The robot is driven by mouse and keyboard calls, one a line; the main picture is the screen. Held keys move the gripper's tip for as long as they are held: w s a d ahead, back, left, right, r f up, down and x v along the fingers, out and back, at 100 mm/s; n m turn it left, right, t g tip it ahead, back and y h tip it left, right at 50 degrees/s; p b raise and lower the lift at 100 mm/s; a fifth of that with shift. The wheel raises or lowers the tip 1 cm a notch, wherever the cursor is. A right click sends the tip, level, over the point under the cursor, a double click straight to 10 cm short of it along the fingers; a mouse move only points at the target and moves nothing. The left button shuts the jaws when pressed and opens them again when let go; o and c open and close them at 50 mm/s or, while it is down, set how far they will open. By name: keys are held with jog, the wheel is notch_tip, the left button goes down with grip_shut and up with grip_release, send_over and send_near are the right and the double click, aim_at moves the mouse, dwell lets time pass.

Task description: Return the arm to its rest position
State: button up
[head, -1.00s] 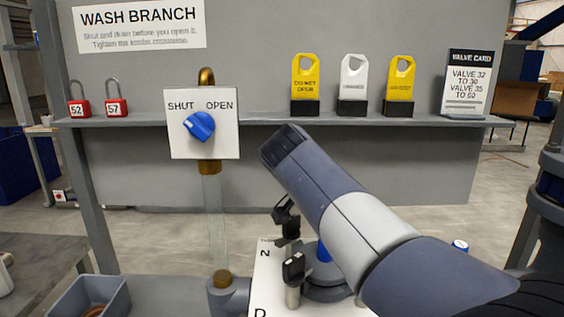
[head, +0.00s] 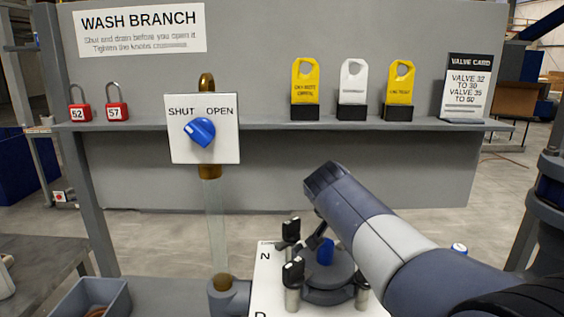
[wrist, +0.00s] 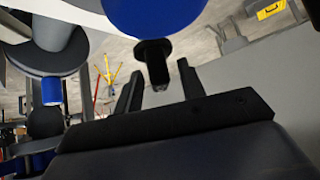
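My gripper (wrist: 160,72) shows in the wrist view with its two black fingers spread apart. Nothing is held between them. A black stem below a blue disc (wrist: 155,12) appears in the gap between the fingers in that picture; I cannot tell how far beyond them it is. In the head view my arm rises from the lower right to its upturned end near the middle. It partly covers the round grey lid (head: 327,280) with its blue cap (head: 325,251). My fingers cannot be made out there.
Black knobs (head: 293,271) stand around the lid. A valve panel (head: 222,150) with a blue knob (head: 200,132) stands left. A shelf (head: 270,125) holds red padlocks (head: 117,110), tags (head: 352,85) and a valve card (head: 467,85). A grey bin (head: 120,298) is lower left.

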jog(key=shift+r+n+t+y+p, duration=0.1)
jog(key=shift+n+t+y+p, duration=0.5)
jog(key=shift+n+y+p, duration=1.35)
jog(key=shift+n, duration=0.75)
jog(key=shift+n+y+b, duration=0.45)
jog(key=shift+n+y, duration=0.6)
jog(key=shift+n, duration=0.25)
